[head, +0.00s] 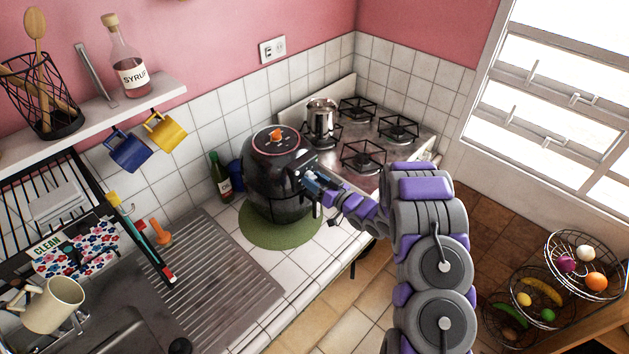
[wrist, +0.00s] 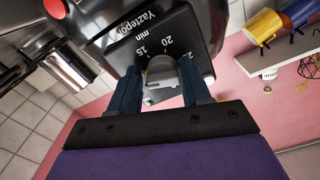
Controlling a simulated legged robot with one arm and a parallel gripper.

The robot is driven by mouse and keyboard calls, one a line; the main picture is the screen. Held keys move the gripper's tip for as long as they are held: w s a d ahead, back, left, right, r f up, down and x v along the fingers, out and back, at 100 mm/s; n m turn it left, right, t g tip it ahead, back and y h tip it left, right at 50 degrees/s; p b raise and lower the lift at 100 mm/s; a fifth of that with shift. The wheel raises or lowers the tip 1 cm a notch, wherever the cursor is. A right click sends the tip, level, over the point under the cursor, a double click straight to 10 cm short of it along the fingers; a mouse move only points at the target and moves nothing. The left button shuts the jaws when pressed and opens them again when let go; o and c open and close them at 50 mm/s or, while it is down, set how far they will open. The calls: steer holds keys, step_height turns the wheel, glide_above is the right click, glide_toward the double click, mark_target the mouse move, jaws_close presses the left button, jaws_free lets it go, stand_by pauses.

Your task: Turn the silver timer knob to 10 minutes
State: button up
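The black air fryer (head: 268,190) stands on a round green mat on the tiled counter, with an orange part (head: 277,135) on its top. My gripper (head: 312,181) is at its right front side, where it hides the knob in the head view. In the wrist view the silver timer knob (wrist: 162,72) sits between the two blue fingertips of my gripper (wrist: 162,80), which appear to touch it on both sides. The dial panel (wrist: 180,40) behind it carries "min" and numbers including 15 and 20. The knob's pointer mark cannot be made out.
A green bottle (head: 220,178) and a blue container (head: 236,173) stand close at the fryer's left. The stove (head: 385,160) with a steel pot (head: 321,118) is behind it to the right. The draining board (head: 213,275) lies at the left front.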

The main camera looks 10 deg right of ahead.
steer(key=shift+o, duration=1.2)
steer(key=shift+r, duration=0.1)
steer(key=shift+d, duration=0.1)
steer(key=b+v, duration=0.2)
steer(key=v, duration=1.5)
steer(key=shift+s+d, duration=0.15)
